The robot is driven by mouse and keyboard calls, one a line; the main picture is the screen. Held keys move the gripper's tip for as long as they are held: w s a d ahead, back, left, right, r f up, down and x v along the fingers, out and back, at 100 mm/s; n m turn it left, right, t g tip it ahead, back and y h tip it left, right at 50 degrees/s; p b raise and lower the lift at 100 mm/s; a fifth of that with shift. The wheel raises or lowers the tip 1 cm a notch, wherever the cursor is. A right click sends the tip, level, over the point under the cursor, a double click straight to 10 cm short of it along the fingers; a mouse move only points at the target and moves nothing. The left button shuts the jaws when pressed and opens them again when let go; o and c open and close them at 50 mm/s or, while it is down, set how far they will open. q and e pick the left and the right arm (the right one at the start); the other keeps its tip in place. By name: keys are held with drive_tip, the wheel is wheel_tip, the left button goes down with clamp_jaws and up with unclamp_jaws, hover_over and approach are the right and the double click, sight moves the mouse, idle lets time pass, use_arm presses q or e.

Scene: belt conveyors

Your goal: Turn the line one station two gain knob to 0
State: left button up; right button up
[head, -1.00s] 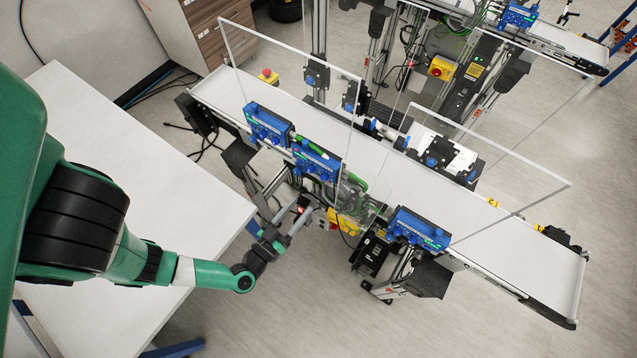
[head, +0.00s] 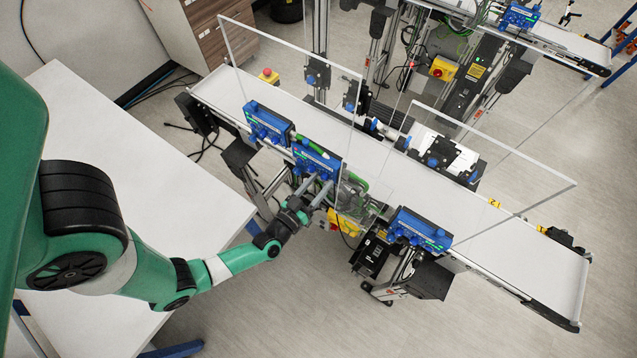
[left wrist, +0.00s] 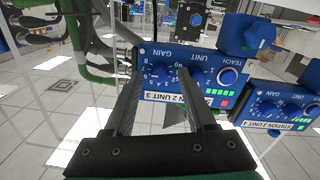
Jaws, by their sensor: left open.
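The blue control box (head: 316,160) on the near side of the conveyor is the middle one of three along this line. In the left wrist view, a blue box (left wrist: 190,74) carries a label partly readable as station 2 unit 3, with text upside down. Its gain knob (left wrist: 161,73) shows between my fingers, and a unit knob (left wrist: 228,77) sits to its right. My left gripper (head: 317,185) is open at the front of the middle box, fingers on either side of the gain knob. I cannot tell whether they touch it, or the knob's exact reading. My right gripper is out of view.
Another blue box (head: 268,123) stands close to the left, and one (head: 419,230) farther right. In the left wrist view, a neighbouring box (left wrist: 279,106) is close on the right. Clear panels (head: 290,70) stand along the white belt (head: 520,255). A white table (head: 110,150) lies left.

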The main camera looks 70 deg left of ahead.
use_arm(q)
clamp_jaws()
drive_tip(key=shift+f+n, duration=0.1)
drive_tip(key=shift+n, duration=0.2)
drive_tip(key=n+b, duration=0.2)
drive_tip(key=n, duration=0.2)
drive_tip(key=shift+n, duration=0.3)
drive_tip(key=shift+n+b, duration=1.05)
drive_tip(key=shift+n, duration=1.25)
unclamp_jaws()
drive_tip(key=shift+s+d, duration=0.1)
